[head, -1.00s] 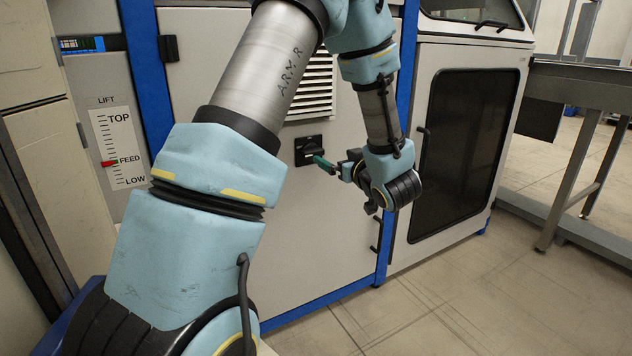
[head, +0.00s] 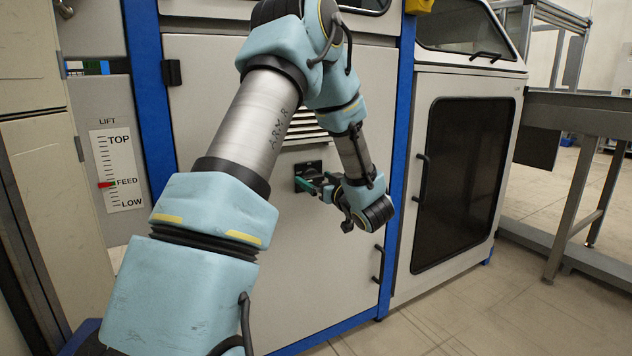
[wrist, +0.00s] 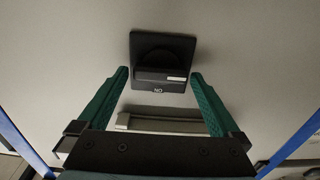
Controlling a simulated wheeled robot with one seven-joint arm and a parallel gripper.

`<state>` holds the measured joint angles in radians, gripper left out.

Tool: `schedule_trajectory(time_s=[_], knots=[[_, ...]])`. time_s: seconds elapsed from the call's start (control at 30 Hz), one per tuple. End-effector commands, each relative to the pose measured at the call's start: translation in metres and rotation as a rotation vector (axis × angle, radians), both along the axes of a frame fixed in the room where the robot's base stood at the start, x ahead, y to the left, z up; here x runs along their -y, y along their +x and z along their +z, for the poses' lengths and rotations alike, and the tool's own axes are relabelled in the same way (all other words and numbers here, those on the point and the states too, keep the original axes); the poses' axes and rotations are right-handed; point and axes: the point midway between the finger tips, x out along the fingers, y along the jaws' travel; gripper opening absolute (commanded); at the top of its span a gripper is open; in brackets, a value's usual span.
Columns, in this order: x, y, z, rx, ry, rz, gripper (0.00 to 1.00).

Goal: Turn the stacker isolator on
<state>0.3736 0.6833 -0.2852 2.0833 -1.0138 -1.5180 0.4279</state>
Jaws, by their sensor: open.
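The stacker isolator is a black square rotary switch (head: 308,169) on the grey cabinet front, partly hidden by my gripper in the head view. In the wrist view the isolator (wrist: 162,52) is at the top middle. Its handle bar lies across the picture, with a white mark at its right end. The ON label below the bar appears upside down. In the head view my gripper (head: 317,186) is close in front of the switch; contact cannot be told.
A louvred vent (head: 305,128) is above the switch, partly behind my arm. A blue post (head: 398,160) and a dark-windowed door (head: 462,180) stand to the right. A lift gauge (head: 118,170) is at the left. Open floor lies at the lower right.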

Motion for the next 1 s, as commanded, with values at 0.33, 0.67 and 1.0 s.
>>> schedule_trajectory(time_s=[0.33, 0.67, 1.0], knots=[[-0.002, 0.0037, 0.0001, 0.0, 0.0, 0.0, 0.99], [-0.002, 0.0035, 0.0001, 0.0, 0.0, 0.0, 0.62], [-0.002, 0.0034, 0.0001, 0.0, 0.001, 0.001, 0.27]])
